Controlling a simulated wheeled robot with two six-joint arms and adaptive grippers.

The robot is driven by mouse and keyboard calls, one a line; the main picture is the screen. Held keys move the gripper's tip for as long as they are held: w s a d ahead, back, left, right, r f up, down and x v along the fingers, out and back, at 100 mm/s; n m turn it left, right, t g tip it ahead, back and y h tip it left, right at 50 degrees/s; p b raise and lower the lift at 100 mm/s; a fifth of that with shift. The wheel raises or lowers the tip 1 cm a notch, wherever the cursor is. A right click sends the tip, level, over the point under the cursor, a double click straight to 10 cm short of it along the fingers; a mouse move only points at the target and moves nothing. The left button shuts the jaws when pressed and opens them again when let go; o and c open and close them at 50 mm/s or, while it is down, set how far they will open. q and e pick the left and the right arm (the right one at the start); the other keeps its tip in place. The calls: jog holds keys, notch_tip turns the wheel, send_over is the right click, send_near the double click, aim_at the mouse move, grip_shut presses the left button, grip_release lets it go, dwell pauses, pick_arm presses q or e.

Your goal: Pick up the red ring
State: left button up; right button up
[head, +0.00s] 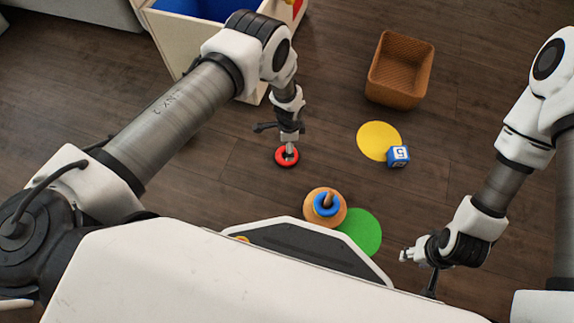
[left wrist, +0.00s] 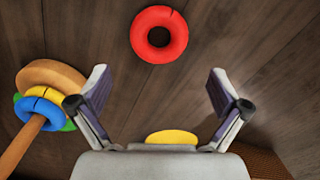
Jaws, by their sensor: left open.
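The red ring (head: 279,157) lies flat on the dark wooden floor. It also shows whole in the left wrist view (left wrist: 178,36), at top centre, beyond the fingertips and apart from them. My left gripper (head: 290,146) hangs over the ring in the head view and hides part of it. In the left wrist view my left gripper (left wrist: 160,88) has its two fingers spread wide, with only floor between them. My right gripper (head: 416,271) is away at the lower right, with its fingers apart and nothing between them.
A ring stacker (head: 311,213) with a blue ring and peg stands near my base, beside a green disc (head: 364,232). A yellow disc (head: 376,138), a blue number block (head: 398,156) and a wicker basket (head: 399,92) lie right. A toy box (head: 172,42) stands at the back.

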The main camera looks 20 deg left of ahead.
pick_arm(q)
jog(key=f+b, duration=0.1)
jog(key=f, duration=0.1)
jog(key=f+b, duration=0.2)
jog(key=f, duration=0.1)
jog(key=f+b, duration=0.1)
jog(key=f, duration=0.1)
jog(key=shift+s+a+f+b, duration=0.2)
jog(key=shift+a+f+b, duration=0.05)
jog(key=shift+f+b, duration=0.15)
jog(key=shift+r, duration=0.15)
jog(key=c, duration=0.9)
